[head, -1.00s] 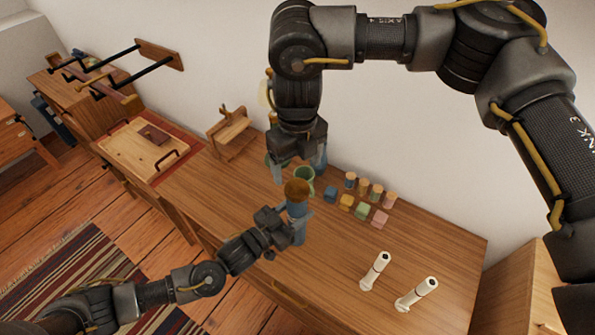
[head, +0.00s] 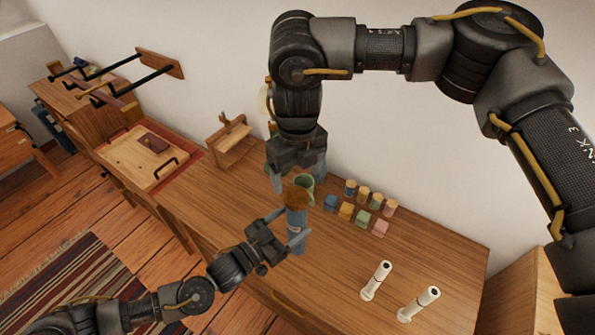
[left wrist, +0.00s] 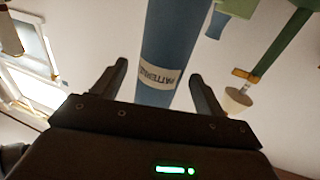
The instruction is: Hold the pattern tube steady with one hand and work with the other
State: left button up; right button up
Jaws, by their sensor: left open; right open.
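The blue pattern tube (head: 296,222) stands upright near the front of the wooden desk, with a brown top (head: 295,192). In the left wrist view the tube (left wrist: 170,40) rises between the fingers, and its white label shows part of the lettering. My left gripper (head: 290,228) is open, with a finger on either side of the tube; clear gaps show beside the tube in the wrist view. My right gripper (head: 296,184) is open and points down over the top of the tube. I cannot tell whether its fingers touch the brown top.
Several small coloured blocks and jars (head: 363,216) sit to the right. Two white cylinders (head: 376,281) stand nearer the front right. A wooden stand (head: 230,140) is at the back left. The desk's right side is partly clear.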

notch_tip(320, 180, down, 2)
jog(key=shift+a+f+b, duration=0.1)
jog(key=shift+b, duration=0.8)
pick_arm(q)
jog(key=v, duration=0.8)
jog(key=shift+s, duration=0.2)
pick_arm(e)
jog(key=shift+f, duration=0.1)
pick_arm(q)
jog(key=shift+a, duration=0.1)
